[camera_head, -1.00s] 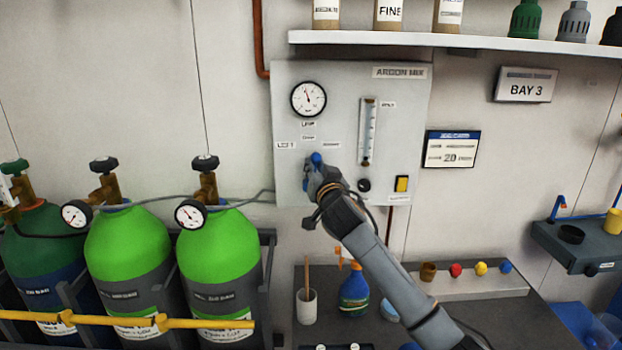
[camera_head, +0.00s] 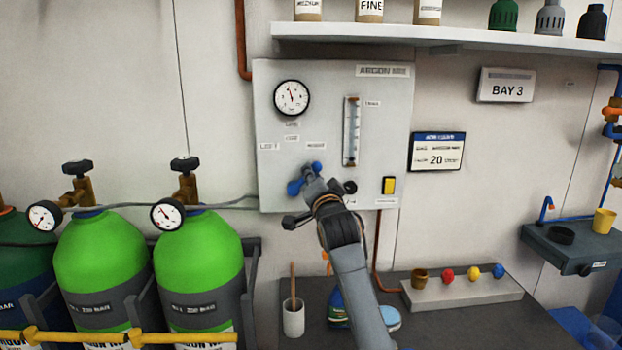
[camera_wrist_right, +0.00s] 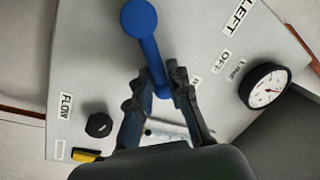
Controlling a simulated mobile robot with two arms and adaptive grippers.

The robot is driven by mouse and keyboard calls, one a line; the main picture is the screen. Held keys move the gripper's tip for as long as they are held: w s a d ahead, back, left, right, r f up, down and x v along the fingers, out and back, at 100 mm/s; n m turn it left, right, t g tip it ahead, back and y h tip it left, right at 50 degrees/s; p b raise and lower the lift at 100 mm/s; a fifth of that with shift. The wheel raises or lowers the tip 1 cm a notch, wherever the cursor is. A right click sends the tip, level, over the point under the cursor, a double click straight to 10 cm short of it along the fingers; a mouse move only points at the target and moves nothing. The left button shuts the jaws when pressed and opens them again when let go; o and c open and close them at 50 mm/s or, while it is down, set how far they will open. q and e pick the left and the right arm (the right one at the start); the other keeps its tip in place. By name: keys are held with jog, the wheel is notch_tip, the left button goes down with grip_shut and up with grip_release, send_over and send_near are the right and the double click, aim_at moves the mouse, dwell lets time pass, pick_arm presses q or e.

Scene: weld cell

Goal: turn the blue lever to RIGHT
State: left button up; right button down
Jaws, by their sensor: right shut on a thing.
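The blue lever (camera_head: 295,187) is on the grey gas panel (camera_head: 382,130), below the labels LEFT, OFF and a partly readable third label. Its round hub is at the lower left and its arm leans up and to the right, towards the right-hand label. In the right wrist view the blue lever (camera_wrist_right: 148,48) runs from its round hub down between the fingers. My right gripper (camera_head: 316,178) is shut on the lever's outer end; it also shows in the right wrist view (camera_wrist_right: 162,92). The fingers hide part of the lever. My left gripper is out of view.
A pressure gauge (camera_head: 292,98) and a flow tube (camera_head: 351,131) are above the lever. A dark knob (camera_head: 350,187) and a yellow switch (camera_head: 389,186) are to its right. Green gas cylinders (camera_head: 199,255) stand at left. A bench with a cup (camera_head: 293,318) is below.

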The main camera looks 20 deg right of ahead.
jog(key=shift+d+r, duration=0.1)
jog(key=c, duration=1.3)
grip_release()
jog(key=shift+s+d, duration=0.1)
jog(key=shift+c, duration=0.2)
jog(key=s+a+f, duration=0.1)
jog(key=s, duration=1)
jog(key=shift+s+a+f, duration=0.35)
jog(key=shift+s, duration=0.05)
